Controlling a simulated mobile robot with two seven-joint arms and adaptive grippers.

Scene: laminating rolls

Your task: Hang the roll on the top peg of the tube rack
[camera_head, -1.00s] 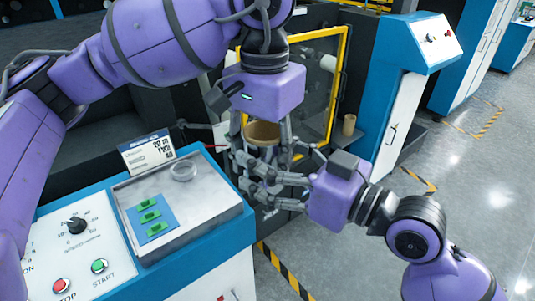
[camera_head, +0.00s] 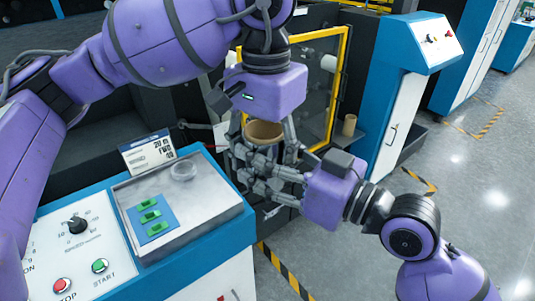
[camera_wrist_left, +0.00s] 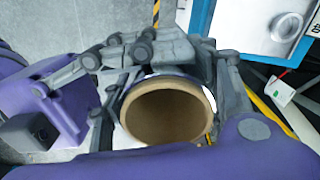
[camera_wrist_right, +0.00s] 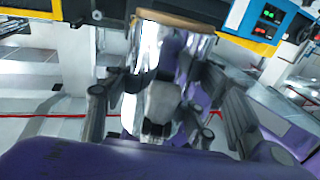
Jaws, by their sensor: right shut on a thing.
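The roll is a shiny film roll with a brown cardboard core (camera_head: 264,130), upright at the centre of the head view. Its open core end (camera_wrist_left: 165,112) faces the left wrist camera, and its shiny side (camera_wrist_right: 148,50) shows in the right wrist view. My right gripper (camera_head: 262,172) is shut on the roll's side from the right. My left gripper (camera_head: 264,140) points down from above, its fingers spread on either side of the roll's upper end; a small gap shows on one side. I cannot make out the tube rack or its top peg for certain.
A blue-edged control console (camera_head: 190,215) with a sign (camera_head: 147,152) stands close on the left. A yellow-framed machine guard (camera_head: 342,85) and a blue-white cabinet (camera_head: 400,90) are behind. A brown tube (camera_head: 349,124) stands on a ledge. Open floor lies right.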

